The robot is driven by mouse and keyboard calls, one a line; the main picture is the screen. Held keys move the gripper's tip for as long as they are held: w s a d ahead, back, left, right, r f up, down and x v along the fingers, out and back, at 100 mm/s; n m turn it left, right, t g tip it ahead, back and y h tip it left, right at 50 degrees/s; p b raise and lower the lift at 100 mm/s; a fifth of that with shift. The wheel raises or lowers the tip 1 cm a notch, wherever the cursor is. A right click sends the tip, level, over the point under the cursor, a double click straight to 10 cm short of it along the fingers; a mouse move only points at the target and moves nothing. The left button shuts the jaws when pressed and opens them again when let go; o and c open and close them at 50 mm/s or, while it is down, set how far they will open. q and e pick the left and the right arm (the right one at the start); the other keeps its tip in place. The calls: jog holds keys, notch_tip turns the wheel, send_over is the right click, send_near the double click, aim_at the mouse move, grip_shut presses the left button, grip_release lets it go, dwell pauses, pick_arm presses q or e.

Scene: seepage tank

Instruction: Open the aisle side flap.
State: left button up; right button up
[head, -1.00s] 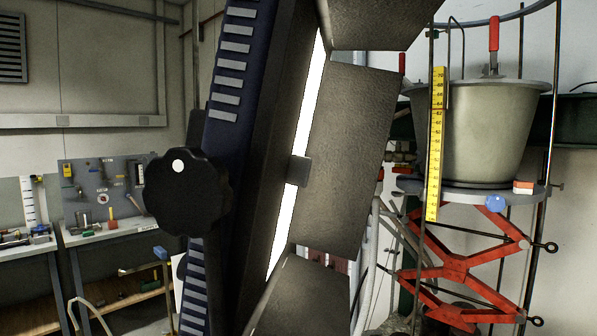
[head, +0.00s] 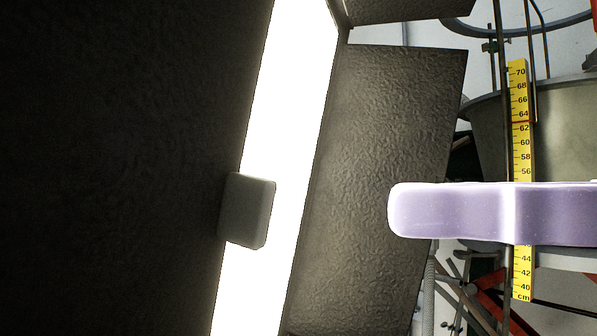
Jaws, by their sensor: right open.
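A lamp with dark, textured metal flaps fills the left and middle of the head view. A large dark flap (head: 110,170) takes up the left side, and a small grey tab (head: 249,210) sticks out from its right edge. Beyond that edge the lamp's bright white face (head: 285,110) shows as a narrow slanted strip. Another flap (head: 385,150) stands to the right of the strip. No label shows which flap is the aisle side one. My right gripper (head: 450,212) comes in from the right as a pale lavender finger. It is open, its tip apart from the tab in the picture.
A third flap (head: 405,9) juts out at the top. A yellow scale (head: 519,100) stands at the right in front of a grey bucket (head: 572,130). Red stand arms (head: 490,305) show below. Little clear space shows around the lamp.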

aim_at(271, 202)
jog(key=p+x, duration=0.1)
jog(key=x, duration=0.1)
jog(key=p+x, duration=0.1)
jog(key=x, duration=0.1)
jog(key=p+x, duration=0.2)
jog(key=shift+r, duration=0.35)
jog(key=shift+w+a+f+p, duration=0.25)
jog(key=shift+a+f+p, duration=0.05)
jog(key=shift+a, duration=0.3)
jog(key=c, duration=0.4)
grip_shut()
